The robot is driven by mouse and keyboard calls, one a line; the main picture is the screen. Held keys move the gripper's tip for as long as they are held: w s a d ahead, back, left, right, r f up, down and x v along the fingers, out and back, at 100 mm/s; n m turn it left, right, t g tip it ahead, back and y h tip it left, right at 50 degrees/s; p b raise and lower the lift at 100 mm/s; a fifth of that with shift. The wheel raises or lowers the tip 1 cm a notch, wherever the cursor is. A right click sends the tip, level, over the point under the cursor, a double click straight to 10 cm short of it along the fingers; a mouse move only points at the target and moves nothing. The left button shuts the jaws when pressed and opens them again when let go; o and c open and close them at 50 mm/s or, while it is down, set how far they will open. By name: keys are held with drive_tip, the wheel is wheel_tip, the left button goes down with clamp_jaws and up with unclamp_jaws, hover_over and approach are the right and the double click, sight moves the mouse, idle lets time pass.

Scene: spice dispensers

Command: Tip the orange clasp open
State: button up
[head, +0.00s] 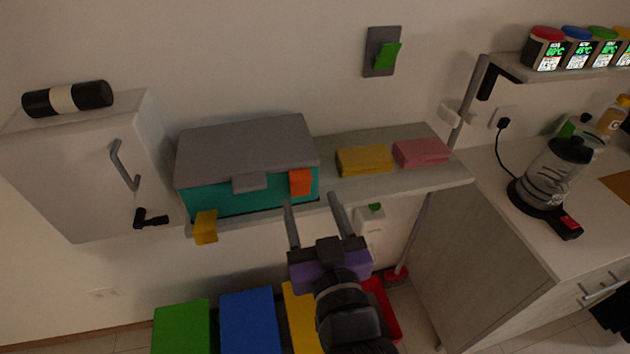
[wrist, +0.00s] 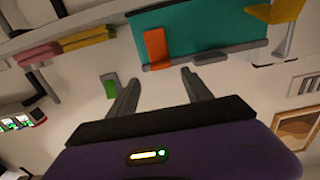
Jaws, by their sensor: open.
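A teal box (head: 235,196) with a grey lid (head: 245,145) stands on a wall shelf, lid down. The orange clasp (head: 300,182) stands upright against the right part of the box front, up at the lid's edge; it also shows in the wrist view (wrist: 156,47). The yellow clasp (head: 205,227) at the box's left end is tipped outward and down; the wrist view shows it at the upper right (wrist: 288,35). My gripper (head: 312,200) is open and empty in front of the orange clasp. In the wrist view the clasp lies beyond and between the fingertips (wrist: 158,76), apart from them.
A yellow block (head: 363,160) and a pink block (head: 421,152) lie on the shelf (head: 400,185) right of the box. A white cabinet (head: 80,175) is close on the left. Coloured bins (head: 248,320) stand below. A counter (head: 500,190) with a coffee maker is at the right.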

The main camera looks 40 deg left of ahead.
sight(303, 181)
drive_tip(key=p+x, duration=0.1)
drive_tip(key=x, duration=0.5)
drive_tip(key=shift+s, duration=0.1)
clamp_jaws()
idle(1.3)
